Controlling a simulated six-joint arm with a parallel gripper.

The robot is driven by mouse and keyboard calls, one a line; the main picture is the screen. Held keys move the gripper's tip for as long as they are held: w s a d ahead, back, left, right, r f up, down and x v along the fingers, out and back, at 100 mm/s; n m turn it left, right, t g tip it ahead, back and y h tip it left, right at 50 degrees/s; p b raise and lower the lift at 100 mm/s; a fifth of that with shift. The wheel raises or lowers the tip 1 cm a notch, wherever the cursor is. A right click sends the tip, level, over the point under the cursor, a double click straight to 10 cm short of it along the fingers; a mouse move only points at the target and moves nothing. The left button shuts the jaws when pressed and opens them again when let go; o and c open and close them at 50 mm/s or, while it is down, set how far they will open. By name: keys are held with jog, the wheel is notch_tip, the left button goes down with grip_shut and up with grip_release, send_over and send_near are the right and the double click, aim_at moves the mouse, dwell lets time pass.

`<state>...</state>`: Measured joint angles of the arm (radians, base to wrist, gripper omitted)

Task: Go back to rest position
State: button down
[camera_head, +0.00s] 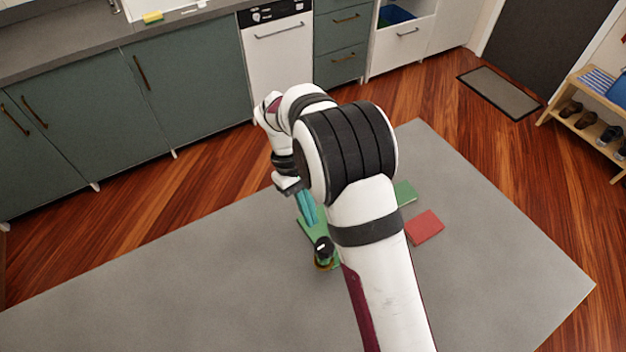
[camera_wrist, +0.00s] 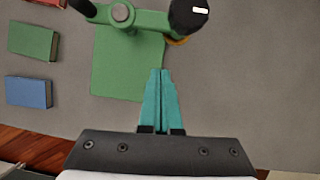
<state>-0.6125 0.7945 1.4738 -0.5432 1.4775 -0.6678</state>
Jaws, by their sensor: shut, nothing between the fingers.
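My gripper (camera_wrist: 162,100) has teal fingers that are shut together with nothing between them. In the wrist view it is over the grey table (camera_wrist: 240,90), at the edge of a green board (camera_wrist: 115,72). In the head view my gripper (camera_head: 308,208) points down toward the table (camera_head: 200,290), and my arm hides part of the area behind it.
A green stand-like object (camera_wrist: 150,19) with a black knob (camera_wrist: 188,14) is at the board. A red block (camera_head: 425,227), a green block (camera_wrist: 33,41) and a blue block (camera_wrist: 28,92) lie beside it. The table's left side is clear. Cabinets (camera_head: 190,85) stand beyond.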

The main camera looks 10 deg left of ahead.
jog(key=v, duration=0.9)
jog(key=s+d+r+m+y, duration=0.2)
jog(key=s+d+r+m, duration=0.25)
jog(key=d+r, duration=0.4)
jog(key=s+d+f+m+t+y, duration=0.1)
jog(key=s+d+m, duration=0.4)
jog(key=s, duration=0.4)
jog(key=s+d+f+m+t+y, duration=0.1)
jog(key=s+d+f+m+y, duration=0.1)
jog(key=s+d+m, duration=0.4)
jog(key=s, duration=0.3)
jog(key=shift+f+t, duration=0.15)
jog(key=shift+t, duration=0.15)
